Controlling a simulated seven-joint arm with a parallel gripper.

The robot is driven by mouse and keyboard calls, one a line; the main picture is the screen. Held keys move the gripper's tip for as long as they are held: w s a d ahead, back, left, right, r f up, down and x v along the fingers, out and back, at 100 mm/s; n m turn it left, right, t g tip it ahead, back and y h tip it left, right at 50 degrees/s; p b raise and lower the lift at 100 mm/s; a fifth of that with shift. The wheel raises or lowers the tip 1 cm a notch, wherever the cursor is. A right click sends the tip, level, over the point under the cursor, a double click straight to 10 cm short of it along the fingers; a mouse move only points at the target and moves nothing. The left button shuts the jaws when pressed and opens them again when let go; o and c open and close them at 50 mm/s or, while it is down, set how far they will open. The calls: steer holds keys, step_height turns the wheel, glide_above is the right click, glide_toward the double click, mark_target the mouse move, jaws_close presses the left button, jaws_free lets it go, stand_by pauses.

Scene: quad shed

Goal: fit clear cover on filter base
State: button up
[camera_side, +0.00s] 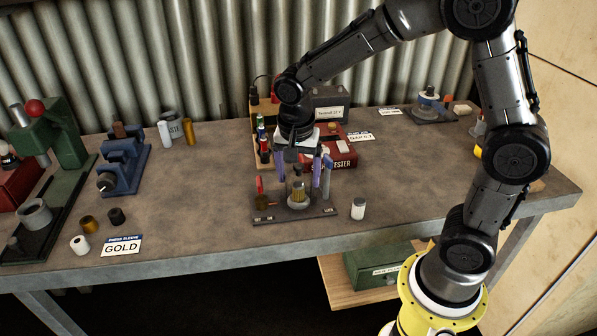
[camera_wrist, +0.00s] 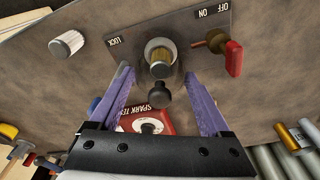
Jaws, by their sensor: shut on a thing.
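The filter base (camera_side: 298,204) is on a dark plate near the bench's front edge, with a gold filter element (camera_wrist: 160,64) inside a pale ring. My gripper (camera_side: 300,176) points down over it, one purple finger on each side; the fingers also show in the wrist view (camera_wrist: 158,76). The clear cover (camera_side: 297,183) is between the fingers, its see-through wall hard to make out around the gold element. A dark knob (camera_wrist: 158,94) tops it. My gripper is shut on the cover, though the contact is hard to see. Whether the cover is seated I cannot tell.
A red lever (camera_wrist: 234,58) by ON/OFF labels is on the same plate (camera_side: 268,216). A small white-topped cylinder (camera_side: 358,208) stands beside the plate at right. A red tester box (camera_side: 341,156) and several slim items are behind.

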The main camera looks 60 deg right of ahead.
steer(key=shift+f, duration=0.2)
stand_by(0.5)
steer(key=o, duration=1.2)
steer(key=shift+r, duration=3.5)
